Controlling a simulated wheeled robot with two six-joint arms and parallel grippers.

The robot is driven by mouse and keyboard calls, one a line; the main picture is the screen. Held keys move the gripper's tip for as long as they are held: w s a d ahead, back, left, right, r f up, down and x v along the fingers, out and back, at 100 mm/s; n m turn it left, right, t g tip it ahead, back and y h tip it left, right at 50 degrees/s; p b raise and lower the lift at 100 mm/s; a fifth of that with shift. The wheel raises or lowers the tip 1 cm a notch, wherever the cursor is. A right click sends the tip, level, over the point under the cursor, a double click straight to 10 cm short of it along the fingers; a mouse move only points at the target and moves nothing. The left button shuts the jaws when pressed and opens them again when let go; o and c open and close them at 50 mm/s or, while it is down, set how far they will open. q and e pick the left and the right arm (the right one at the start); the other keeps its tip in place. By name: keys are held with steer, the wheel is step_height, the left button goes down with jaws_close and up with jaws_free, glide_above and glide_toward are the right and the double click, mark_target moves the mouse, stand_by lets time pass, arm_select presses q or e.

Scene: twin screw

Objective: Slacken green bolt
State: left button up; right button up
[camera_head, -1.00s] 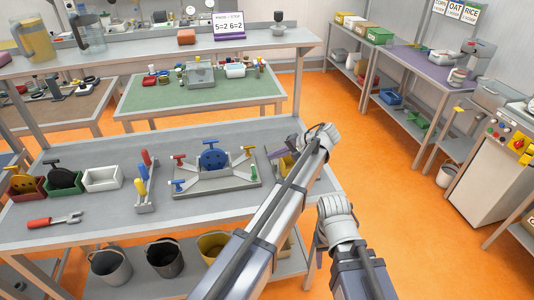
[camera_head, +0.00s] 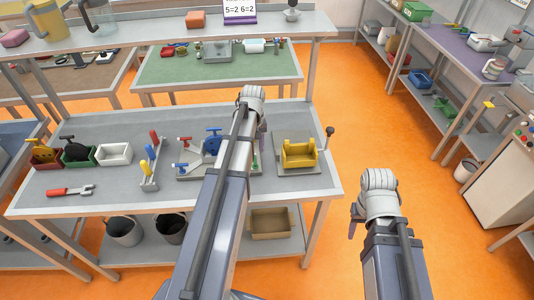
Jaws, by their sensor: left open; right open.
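I cannot make out a green bolt. A grey fixture (camera_head: 190,171) with a blue disc (camera_head: 211,143) stands on the grey workbench. A red-handled screw (camera_head: 185,140) and a blue-handled screw (camera_head: 182,166) stick out on its left side. My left arm crosses in front of the fixture and hides much of its right part. My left gripper (camera_head: 262,118) is beyond the fixture, above the back of the bench, open and mostly hidden by its own wrist. My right gripper (camera_head: 355,223) is open and empty, over the floor off the bench's right side.
A yellow cradle (camera_head: 299,154) on a plate, with a black-knobbed lever (camera_head: 329,132), is right of the fixture.

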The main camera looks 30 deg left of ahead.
mark_target(255, 159)
arm_select(q)
steer(key=shift+r, duration=0.1)
step_height(255, 159, down, 8)
steer(key=b, duration=0.8)
steer(key=shift+r, duration=0.1)
steer(key=shift+c, duration=0.4)
jaws_close()
